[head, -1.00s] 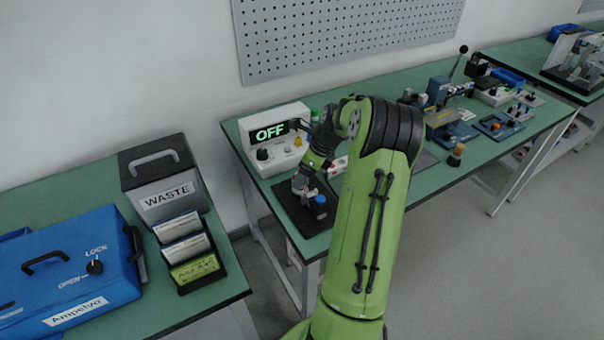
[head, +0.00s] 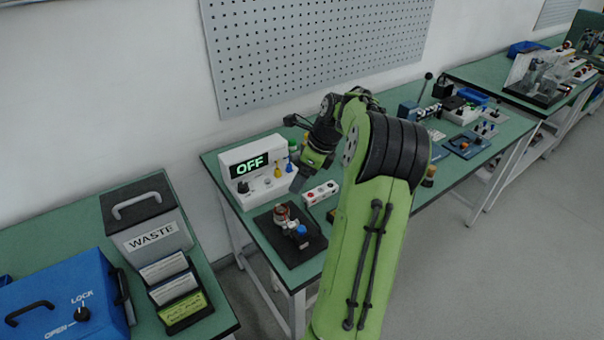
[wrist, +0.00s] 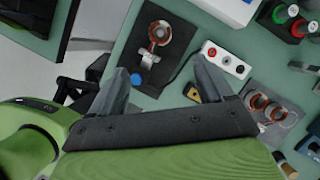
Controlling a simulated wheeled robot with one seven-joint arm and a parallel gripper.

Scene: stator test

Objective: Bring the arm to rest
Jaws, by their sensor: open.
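My gripper (head: 300,181) is raised in front of the white box with the "OFF" display (head: 252,166). In the wrist view its two fingers (wrist: 160,82) are apart with nothing between them. My green arm reaches up from the bottom of the head view and bends over toward the bench. A black plate (head: 313,247) carries a copper-coloured ring part (head: 283,214) and a blue-topped piece (head: 301,231). In the wrist view the ring part (wrist: 159,32) sits beyond the fingers, apart from them.
A white box with red and black sockets (head: 321,193) lies on the green bench, partly near my arm. A grey WASTE bin (head: 150,236) and a blue case (head: 60,290) stand on the left bench. Several devices fill the bench on the right. A pegboard (head: 315,50) hangs behind.

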